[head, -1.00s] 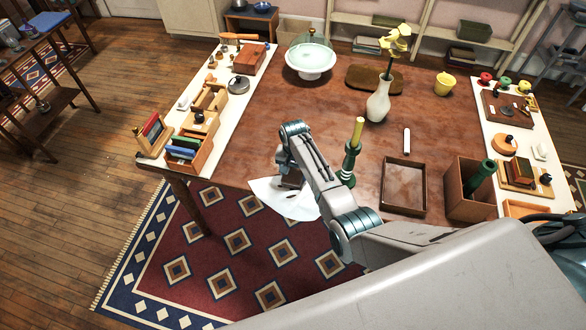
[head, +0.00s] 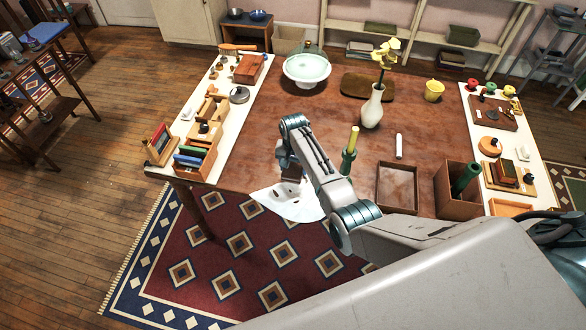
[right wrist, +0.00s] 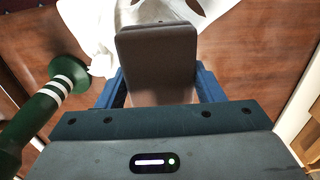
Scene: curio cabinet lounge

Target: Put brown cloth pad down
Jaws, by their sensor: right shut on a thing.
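My right gripper (head: 290,174) is at the near edge of the wooden table (head: 300,130). In the right wrist view its blue fingers (right wrist: 155,90) are shut on a flat grey-brown block-like piece (right wrist: 157,55), which I take for the brown cloth pad. In the head view the pad is mostly hidden by the arm. A white sheet-like thing with dark holes (head: 288,202) lies under and beyond the gripper at the table edge, and its white folds show behind the pad (right wrist: 98,45). Whether the pad touches it I cannot tell. My left gripper is out of view.
A green candlestick with a yellow candle (head: 350,155) stands close right of the gripper. Further right are a shallow wooden tray (head: 379,190) and an open box (head: 442,200). A white vase (head: 372,108) stands behind. The table's middle left is clear.

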